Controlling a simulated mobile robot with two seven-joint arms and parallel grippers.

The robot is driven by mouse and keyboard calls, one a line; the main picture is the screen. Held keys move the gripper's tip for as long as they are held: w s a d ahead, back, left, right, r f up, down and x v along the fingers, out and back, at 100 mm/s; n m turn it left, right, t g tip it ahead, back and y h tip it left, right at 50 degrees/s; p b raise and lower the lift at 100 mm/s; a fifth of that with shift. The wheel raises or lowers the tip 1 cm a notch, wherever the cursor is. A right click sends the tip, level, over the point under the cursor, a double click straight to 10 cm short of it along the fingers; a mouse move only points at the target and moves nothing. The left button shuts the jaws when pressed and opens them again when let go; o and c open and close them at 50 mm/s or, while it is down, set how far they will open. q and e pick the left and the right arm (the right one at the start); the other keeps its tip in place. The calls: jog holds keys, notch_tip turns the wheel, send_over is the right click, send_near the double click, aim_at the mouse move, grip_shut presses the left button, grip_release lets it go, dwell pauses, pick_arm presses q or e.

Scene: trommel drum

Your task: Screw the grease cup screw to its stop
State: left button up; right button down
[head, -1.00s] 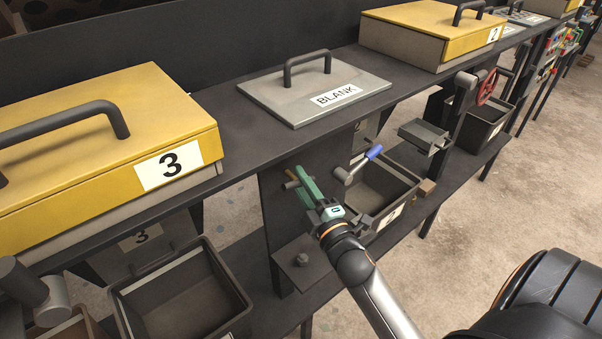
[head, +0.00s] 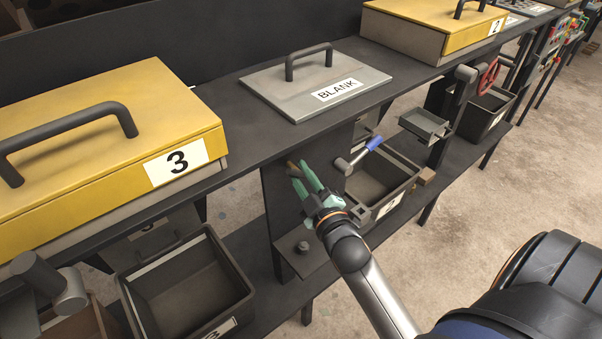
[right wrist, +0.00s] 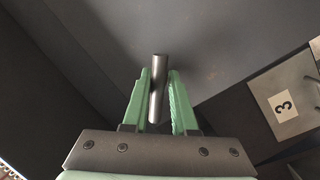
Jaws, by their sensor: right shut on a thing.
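My right gripper (head: 302,176) reaches in from the lower right to the dark panel under the bench top. Its green fingers are closed around the grease cup screw (right wrist: 157,88), which shows in the right wrist view as a grey cylindrical bar between the fingertips. In the head view a small brownish part of the screw (head: 291,167) shows at the fingertips. The fingers hide most of it there, so its thread and seat cannot be seen. My left gripper is not in view.
A lever with a blue grip (head: 374,143) and a dark bin (head: 398,193) stand just right of my gripper. A small ledge with a knob (head: 303,247) lies below. A yellow box marked 3 (head: 190,110) and a BLANK lid (head: 300,98) are on the bench above.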

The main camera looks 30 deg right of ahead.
jog(key=shift+r, duration=0.1)
jog(key=c, duration=0.7)
grip_release()
jog(key=shift+c, duration=0.2)
